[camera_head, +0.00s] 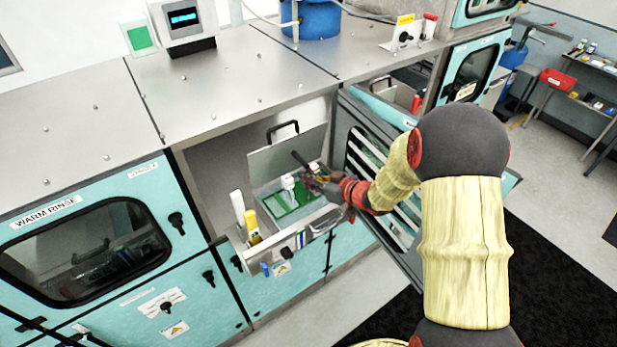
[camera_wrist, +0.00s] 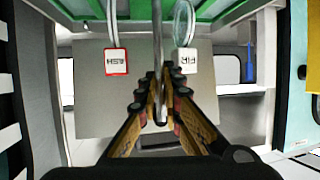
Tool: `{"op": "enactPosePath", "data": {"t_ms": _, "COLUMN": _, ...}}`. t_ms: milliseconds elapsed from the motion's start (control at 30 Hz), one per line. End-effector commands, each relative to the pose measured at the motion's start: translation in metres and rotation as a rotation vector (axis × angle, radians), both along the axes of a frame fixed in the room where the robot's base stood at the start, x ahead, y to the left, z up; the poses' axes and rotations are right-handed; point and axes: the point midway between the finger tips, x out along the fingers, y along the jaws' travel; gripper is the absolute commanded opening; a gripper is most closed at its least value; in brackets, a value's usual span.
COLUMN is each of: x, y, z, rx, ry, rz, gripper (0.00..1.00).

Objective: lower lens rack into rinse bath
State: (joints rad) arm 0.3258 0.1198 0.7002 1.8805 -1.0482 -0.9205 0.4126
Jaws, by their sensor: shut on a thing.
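My gripper (camera_head: 322,187) is over the open bath bay in the middle of the teal bench. In the wrist view the gripper (camera_wrist: 157,100) is shut on a thin grey upright handle (camera_wrist: 157,40), which I take as the lens rack's. The rack's lower part is hard to make out. A green-edged bath (camera_head: 292,207) lies just below and left of my gripper; a green edge also shows at the top of the wrist view (camera_wrist: 215,10). I cannot tell how deep the rack sits.
A grey lid panel (camera_head: 280,158) with a black handle stands raised behind the bath. White and yellow bottles (camera_head: 251,226) stand at the bay's front left. A slatted teal door (camera_head: 375,175) hangs open at the right. The closed warm rinse module (camera_head: 85,250) is left.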

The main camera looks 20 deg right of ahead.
Motion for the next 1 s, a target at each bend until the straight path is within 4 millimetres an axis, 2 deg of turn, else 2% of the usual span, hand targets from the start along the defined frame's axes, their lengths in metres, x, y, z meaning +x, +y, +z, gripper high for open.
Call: {"op": "enactPosePath", "data": {"t_ms": 1000, "x": 0.001, "y": 0.000, "z": -0.053, "rx": 0.000, "ry": -0.003, "rz": -0.001, "gripper": 0.00}}
